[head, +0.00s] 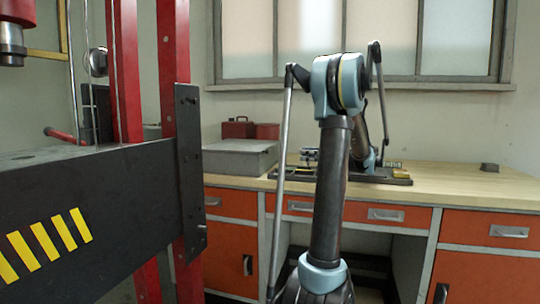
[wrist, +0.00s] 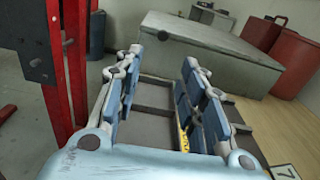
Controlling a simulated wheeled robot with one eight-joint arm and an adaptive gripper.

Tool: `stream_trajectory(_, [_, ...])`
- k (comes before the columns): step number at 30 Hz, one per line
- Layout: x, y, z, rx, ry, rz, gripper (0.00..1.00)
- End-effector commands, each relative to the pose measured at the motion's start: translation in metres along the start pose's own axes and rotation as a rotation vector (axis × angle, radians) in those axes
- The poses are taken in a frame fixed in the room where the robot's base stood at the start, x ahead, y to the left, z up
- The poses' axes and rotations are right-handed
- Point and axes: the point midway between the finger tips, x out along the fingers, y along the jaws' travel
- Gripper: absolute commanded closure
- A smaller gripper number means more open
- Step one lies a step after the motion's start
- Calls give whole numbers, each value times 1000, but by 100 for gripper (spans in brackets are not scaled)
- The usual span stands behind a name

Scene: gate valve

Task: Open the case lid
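The case is a closed grey box (head: 240,157) at the left end of the wooden bench in the head view. In the wrist view the grey case (wrist: 205,50) lies ahead of the fingertips, with its lid down flat. My gripper (wrist: 162,60) is open, with its blue-padded fingers well apart and nothing held between them. The fingertips appear short of the case's near side; I cannot tell the exact gap. In the head view my own arm hides most of the gripper.
A dark tray (head: 395,180) lies on the bench right of the case. A red press frame (head: 187,120) with a dark beam stands at left. The bench's right part is mostly clear.

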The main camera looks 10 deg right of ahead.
Motion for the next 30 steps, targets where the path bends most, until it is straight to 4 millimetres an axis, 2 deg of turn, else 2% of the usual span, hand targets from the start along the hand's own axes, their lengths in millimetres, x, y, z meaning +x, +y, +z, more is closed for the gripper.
stream_trajectory(4, [-5, -6, 2, 18, -23, -2, 63])
stream_trajectory(8, [6, -6, 2, 19, -24, -2, 63])
stream_trajectory(30, [129, -5, 5, 18, -22, 0, 63])
